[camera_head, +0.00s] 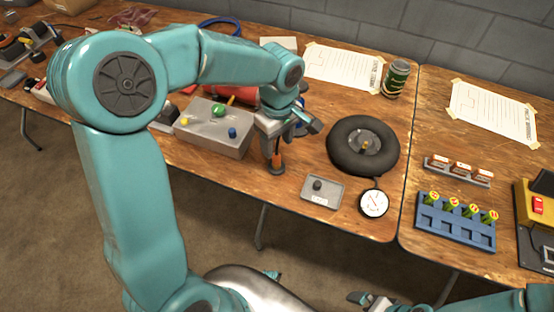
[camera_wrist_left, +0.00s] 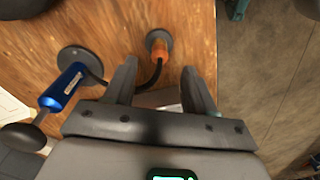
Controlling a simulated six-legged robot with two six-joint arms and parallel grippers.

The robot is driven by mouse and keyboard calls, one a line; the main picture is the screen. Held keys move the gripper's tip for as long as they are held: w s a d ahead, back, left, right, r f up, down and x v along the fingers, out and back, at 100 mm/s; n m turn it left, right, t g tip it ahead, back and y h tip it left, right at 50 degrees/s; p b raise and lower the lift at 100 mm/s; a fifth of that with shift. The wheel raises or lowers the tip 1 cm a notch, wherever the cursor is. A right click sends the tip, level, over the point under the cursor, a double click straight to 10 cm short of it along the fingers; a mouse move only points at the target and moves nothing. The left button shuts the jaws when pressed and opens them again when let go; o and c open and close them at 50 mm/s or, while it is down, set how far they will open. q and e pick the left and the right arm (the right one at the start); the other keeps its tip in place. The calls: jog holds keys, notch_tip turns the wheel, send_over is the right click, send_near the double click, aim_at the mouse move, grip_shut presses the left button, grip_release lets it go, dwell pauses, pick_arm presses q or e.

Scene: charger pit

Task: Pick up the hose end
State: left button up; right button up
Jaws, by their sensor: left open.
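The hose end looks to be the orange fitting with a dark tip (camera_head: 277,167), standing on the wooden table near its front edge. In the left wrist view the orange fitting (camera_wrist_left: 158,46) has a black hose curving from it toward a blue pump (camera_wrist_left: 64,86). My left gripper (camera_head: 275,146) is just above the fitting in the head view. In the left wrist view its fingers (camera_wrist_left: 158,70) are apart, with the fitting beyond the gap and nothing held. My right gripper (camera_head: 372,300) shows only in part at the bottom of the head view, away from the table.
A grey box with coloured knobs (camera_head: 210,140) stands left of my left gripper. A blue rack (camera_head: 455,237) is farther right.

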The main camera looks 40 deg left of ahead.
aim_at(277, 154)
pick_arm(q)
notch_tip(277, 154, down, 7)
jog(key=shift+a+r, duration=0.1)
grip_shut()
dwell(0.3)
